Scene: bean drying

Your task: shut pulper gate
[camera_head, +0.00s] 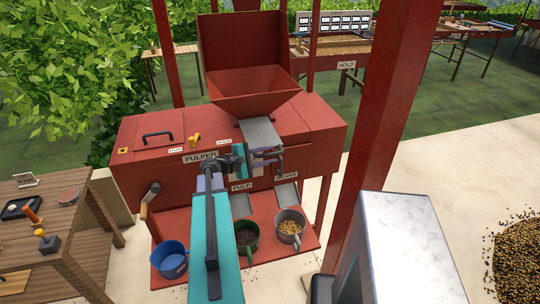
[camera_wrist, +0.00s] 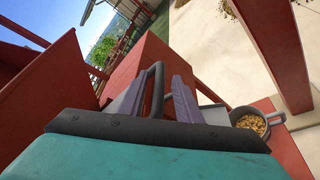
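The pulper (camera_head: 225,155) is a red machine with a hopper (camera_head: 250,75) on top. Below the hopper is a grey sloping gate plate (camera_head: 261,134) with a dark bar handle (camera_head: 279,160) at its front. My gripper (camera_head: 262,163) is at this handle, at the end of the teal arm. In the wrist view, the two grey-purple fingers (camera_wrist: 157,98) stand apart, with the dark handle (camera_wrist: 157,80) showing between them. Whether a finger touches the handle is not clear. The wrist partly hides the gate's lower edge.
A blue bucket (camera_head: 169,260), a dark pulp pot (camera_head: 246,236) and a pot of beans (camera_head: 290,227) stand on the red shelf below. A red post (camera_head: 385,100) rises close on the right. A wooden table (camera_head: 60,240) with tools is at left.

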